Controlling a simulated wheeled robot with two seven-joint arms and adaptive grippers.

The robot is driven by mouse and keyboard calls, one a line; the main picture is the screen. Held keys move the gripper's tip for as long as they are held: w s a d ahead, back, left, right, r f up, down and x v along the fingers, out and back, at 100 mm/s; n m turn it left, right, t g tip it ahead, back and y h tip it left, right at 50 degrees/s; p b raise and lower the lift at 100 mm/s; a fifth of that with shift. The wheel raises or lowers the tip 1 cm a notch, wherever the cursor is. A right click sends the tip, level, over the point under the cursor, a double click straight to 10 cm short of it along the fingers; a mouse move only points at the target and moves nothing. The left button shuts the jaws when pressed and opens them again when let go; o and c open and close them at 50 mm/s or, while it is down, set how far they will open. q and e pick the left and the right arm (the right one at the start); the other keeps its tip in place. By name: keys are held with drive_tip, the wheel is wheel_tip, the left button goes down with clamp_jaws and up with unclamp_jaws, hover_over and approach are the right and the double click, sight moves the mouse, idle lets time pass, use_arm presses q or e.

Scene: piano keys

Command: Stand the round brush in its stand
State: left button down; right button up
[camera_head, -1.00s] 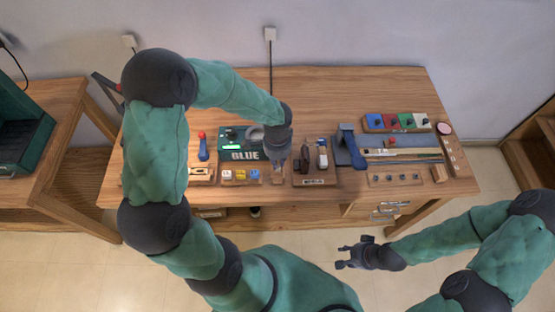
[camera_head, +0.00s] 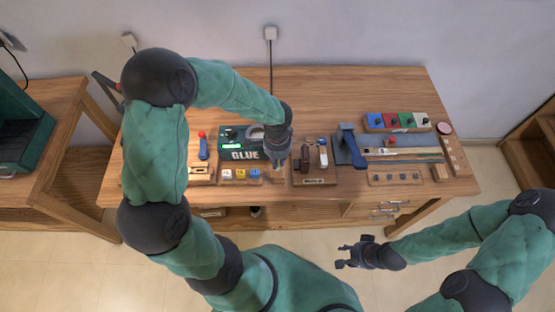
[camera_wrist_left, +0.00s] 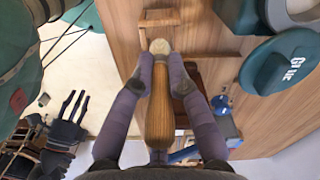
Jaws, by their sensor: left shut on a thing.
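My left gripper (camera_head: 278,162) is over the front middle of the workbench, in front of the glue box. In the left wrist view, its two fingers (camera_wrist_left: 160,68) are shut on the round brush (camera_wrist_left: 160,112), which has a wooden handle and a pale round end. A small wooden piece (camera_wrist_left: 158,18), which looks like the stand, lies just beyond the pale end. I cannot tell whether the brush touches it. In the head view the gripper mostly hides the brush. My right gripper (camera_head: 347,254) is open and empty, in front of the bench.
A green glue box (camera_head: 243,153) stands behind left of the left gripper. A wooden rack with tools (camera_head: 314,175) is close on its right. The back of the workbench (camera_head: 350,90) is clear.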

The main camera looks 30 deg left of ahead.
sight(278, 167)
use_arm(q)
drive_tip(key=shift+f+b, duration=2)
drive_tip(key=shift+f, duration=0.4)
idle(2.3)
drive_tip(key=c, duration=1.1)
unclamp_jaws()
drive_tip(key=shift+c, duration=0.2)
drive_tip(key=o, duration=0.4)
drive_tip(key=shift+r+p, duration=2.85)
drive_tip(key=shift+r, duration=0.7)
